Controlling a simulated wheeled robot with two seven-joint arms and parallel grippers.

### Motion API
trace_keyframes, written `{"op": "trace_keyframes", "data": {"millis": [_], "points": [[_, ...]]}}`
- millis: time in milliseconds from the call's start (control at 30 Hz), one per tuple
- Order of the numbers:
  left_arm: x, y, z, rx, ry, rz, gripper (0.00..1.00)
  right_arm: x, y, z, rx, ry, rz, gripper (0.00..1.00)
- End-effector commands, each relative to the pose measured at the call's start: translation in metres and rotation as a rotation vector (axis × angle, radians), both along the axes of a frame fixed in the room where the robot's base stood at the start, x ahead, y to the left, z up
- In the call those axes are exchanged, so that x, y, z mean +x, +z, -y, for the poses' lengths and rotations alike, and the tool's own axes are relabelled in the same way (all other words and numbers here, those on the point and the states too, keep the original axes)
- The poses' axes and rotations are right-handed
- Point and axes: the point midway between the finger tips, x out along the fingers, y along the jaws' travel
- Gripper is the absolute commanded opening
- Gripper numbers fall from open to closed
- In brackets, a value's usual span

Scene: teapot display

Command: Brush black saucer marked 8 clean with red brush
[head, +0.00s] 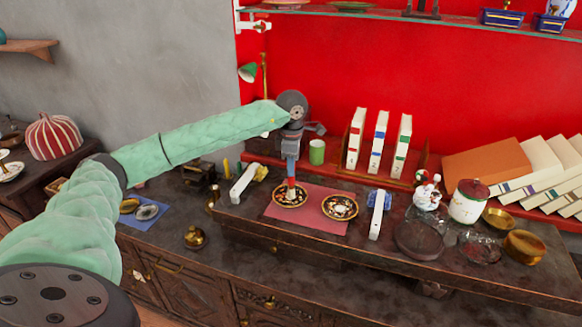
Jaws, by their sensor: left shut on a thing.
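My left gripper (290,157) reaches in from the left and points down. It is shut on a slim upright brush, and the red lower part (291,184) of this brush shows below the fingers. The brush's tip is at the left black saucer (280,201), in front of its far half; I cannot tell whether it touches. A second dark patterned saucer (340,207) lies to its right. Both saucers sit on a dusky red mat (312,217). Their markings are too small to read, so I cannot tell which is marked 8. My right gripper is out of view.
A white-handled item with yellow (243,184) lies left of the mat, one with blue (377,214) right of it. A green cup (317,152) and upright books (380,140) stand behind. Glass dishes, a white jar (467,207) and brass bowls (524,245) crowd the right.

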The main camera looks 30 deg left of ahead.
Motion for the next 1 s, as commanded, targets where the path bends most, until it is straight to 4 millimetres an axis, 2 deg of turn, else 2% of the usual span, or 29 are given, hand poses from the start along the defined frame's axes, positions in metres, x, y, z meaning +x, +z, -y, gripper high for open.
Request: {"op": "trace_keyframes", "data": {"millis": [600,1000], "points": [[0.0,0.051,0.0,0.0,0.0,0.001,0.0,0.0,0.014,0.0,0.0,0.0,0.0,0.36],[0.0,0.054,0.0,0.0,0.0,0.0,0.0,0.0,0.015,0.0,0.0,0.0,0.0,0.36]]}}
